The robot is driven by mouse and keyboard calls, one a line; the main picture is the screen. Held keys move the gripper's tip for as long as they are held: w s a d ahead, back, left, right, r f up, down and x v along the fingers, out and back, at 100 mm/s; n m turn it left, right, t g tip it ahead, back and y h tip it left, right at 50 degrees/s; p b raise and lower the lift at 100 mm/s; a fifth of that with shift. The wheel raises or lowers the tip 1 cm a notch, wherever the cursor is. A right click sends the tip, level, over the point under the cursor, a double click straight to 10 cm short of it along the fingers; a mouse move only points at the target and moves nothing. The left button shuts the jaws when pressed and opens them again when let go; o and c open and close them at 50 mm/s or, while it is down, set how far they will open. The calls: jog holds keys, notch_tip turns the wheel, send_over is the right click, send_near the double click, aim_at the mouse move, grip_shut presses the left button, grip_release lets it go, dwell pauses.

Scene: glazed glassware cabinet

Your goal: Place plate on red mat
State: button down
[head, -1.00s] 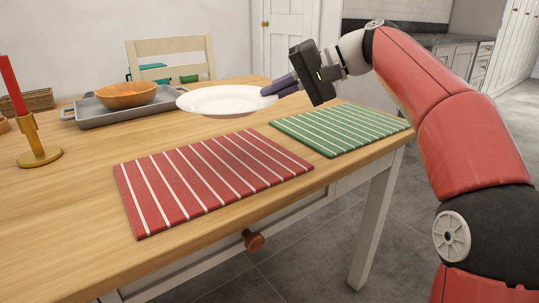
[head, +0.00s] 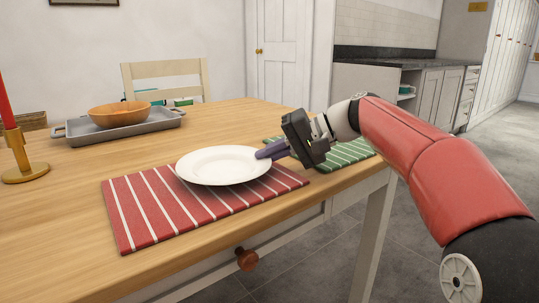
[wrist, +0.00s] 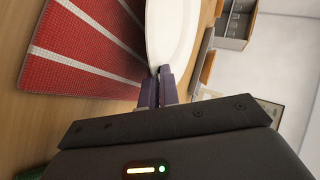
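The white plate (head: 222,165) is level over the right half of the red striped mat (head: 150,207) in the head view. It is low over the mat; I cannot tell whether it touches the mat. My gripper (head: 270,151) is shut on the plate's right rim. In the wrist view the plate (wrist: 172,35) reaches up from between the fingers (wrist: 159,88), and the red mat (wrist: 85,45) lies at the left. The plate hides part of the mat's far right area.
A green striped mat (head: 345,155) lies to the right, partly behind my gripper. A grey tray (head: 75,133) with a wooden bowl (head: 119,113) stands at the back left. A brass candlestick (head: 22,160) with a red candle is at the left edge.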

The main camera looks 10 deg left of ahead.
jog(key=shift+f, duration=0.15)
jog(key=c, duration=1.9)
grip_release()
jog(key=shift+c, duration=0.2)
jog(key=shift+d+r, duration=0.25)
jog(key=shift+r, duration=0.1)
jog(key=p+v, duration=0.2)
jog(key=v, duration=0.8)
jog(key=shift+w+d+r, duration=0.1)
jog(key=shift+d+r, duration=0.1)
jog(key=shift+d, duration=0.05)
jog(key=shift+d+r, duration=0.15)
jog(key=shift+d, duration=0.25)
